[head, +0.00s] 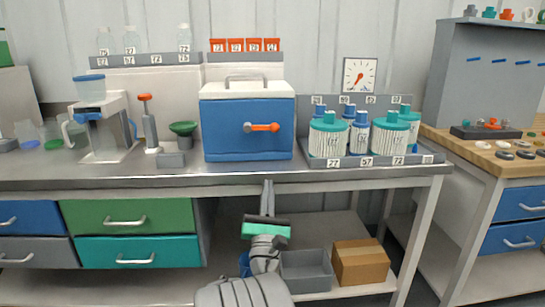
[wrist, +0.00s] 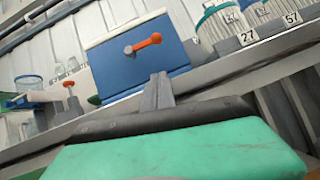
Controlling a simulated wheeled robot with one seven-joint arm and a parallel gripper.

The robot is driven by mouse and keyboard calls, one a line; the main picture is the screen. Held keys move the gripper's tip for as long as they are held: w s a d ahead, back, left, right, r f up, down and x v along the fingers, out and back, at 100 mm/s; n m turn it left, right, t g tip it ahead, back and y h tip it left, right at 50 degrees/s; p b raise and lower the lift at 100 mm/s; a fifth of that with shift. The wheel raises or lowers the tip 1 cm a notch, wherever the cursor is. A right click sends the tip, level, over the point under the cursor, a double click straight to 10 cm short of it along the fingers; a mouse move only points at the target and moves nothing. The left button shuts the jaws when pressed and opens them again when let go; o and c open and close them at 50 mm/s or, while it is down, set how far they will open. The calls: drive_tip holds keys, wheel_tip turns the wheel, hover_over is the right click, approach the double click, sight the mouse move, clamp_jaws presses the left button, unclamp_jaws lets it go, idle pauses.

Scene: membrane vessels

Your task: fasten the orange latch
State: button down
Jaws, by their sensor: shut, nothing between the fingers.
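The orange latch (head: 265,127) is on the front of a blue box (head: 225,145) with a white lid and grey handle. It lies about level, with its grey pivot at the left and its orange end to the right. It also shows in the wrist view (wrist: 143,43), beyond my gripper, tilted with the picture. My gripper (head: 268,184) is shut and empty, in front of the bench edge and below the box. In the wrist view its fingers (wrist: 160,88) point up toward the box, apart from the latch.
White-ribbed vessels with teal caps (head: 328,135) stand in a grey rack right of the box. A coffee-maker-like device (head: 103,125) and a green funnel (head: 183,128) stand left. The grey bench edge (head: 350,172) lies between my gripper and the box. A cardboard box (head: 360,262) sits on the lower shelf.

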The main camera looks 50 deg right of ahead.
sight(262, 128)
drive_tip(key=shift+r, duration=0.1)
drive_tip(key=p+x, duration=0.5)
drive_tip(key=x, duration=0.4)
drive_tip(key=shift+d+r+p, duration=0.1)
drive_tip(key=shift+r+p, duration=0.2)
drive_tip(key=shift+p, duration=0.05)
drive_tip(key=r+p, duration=0.1)
drive_tip(key=d+r+p, duration=0.1)
drive_tip(key=shift+w+d+r, duration=0.15)
drive_tip(key=shift+w+r, duration=0.1)
drive_tip(key=shift+r, duration=0.05)
drive_tip(key=shift+d+r+p, duration=0.2)
drive_tip(key=shift+r+p, duration=0.3)
drive_tip(key=shift+r, duration=0.05)
drive_tip(key=shift+r, duration=0.1)
